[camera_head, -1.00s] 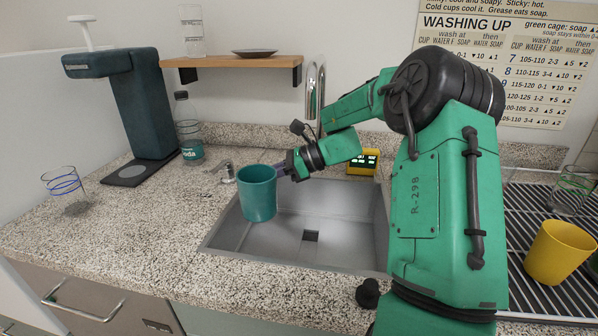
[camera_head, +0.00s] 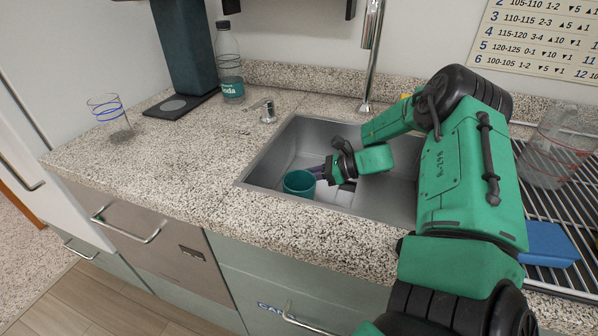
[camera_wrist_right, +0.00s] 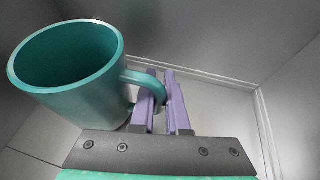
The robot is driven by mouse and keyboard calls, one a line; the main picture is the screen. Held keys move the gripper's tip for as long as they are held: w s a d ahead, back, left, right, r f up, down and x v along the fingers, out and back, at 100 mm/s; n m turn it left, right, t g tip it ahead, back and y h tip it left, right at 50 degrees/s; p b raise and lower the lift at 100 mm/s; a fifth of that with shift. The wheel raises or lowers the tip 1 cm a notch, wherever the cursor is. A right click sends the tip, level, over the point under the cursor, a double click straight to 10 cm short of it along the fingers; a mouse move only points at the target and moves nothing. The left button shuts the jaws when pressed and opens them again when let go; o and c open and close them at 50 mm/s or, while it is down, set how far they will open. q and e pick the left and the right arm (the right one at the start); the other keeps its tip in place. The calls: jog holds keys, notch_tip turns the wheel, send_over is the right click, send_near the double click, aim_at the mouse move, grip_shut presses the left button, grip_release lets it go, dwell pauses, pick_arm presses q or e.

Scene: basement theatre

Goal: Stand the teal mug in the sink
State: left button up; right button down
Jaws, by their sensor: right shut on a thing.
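The teal mug (camera_head: 299,183) is down inside the grey sink (camera_head: 285,141), upright, near its front left part in the head view. My right gripper (camera_head: 322,172) is shut on the mug's handle; the purple fingers pinch it in the right wrist view (camera_wrist_right: 160,98). In that view the teal mug (camera_wrist_right: 68,75) is tilted in the picture and looks empty. The sink's front wall hides the mug's lower part in the head view, so I cannot tell whether its base touches the sink floor. My left gripper is not in view.
A tap (camera_head: 370,55) stands behind the sink. A soda bottle (camera_head: 229,65), a soap spout (camera_head: 265,110) and a blue-ringed glass (camera_head: 108,112) are on the counter to the left. A wire rack (camera_head: 555,200) with a blue sponge-like block (camera_head: 548,244) is at right.

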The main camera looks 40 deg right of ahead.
jog(key=shift+d+f, duration=0.1)
jog(key=shift+f, duration=0.25)
jog(key=c, duration=0.9)
grip_release()
jog(key=shift+s+d+r, duration=0.1)
jog(key=shift+s+r, duration=0.05)
jog(key=shift+r, duration=0.2)
jog(key=p+v, duration=0.1)
jog(key=v, duration=0.5)
jog(key=shift+s+d+r+p, duration=0.1)
jog(key=shift+s+d+p, duration=0.05)
jog(key=shift+p, duration=0.15)
jog(key=shift+s+d, duration=0.15)
jog(key=shift+s, duration=0.05)
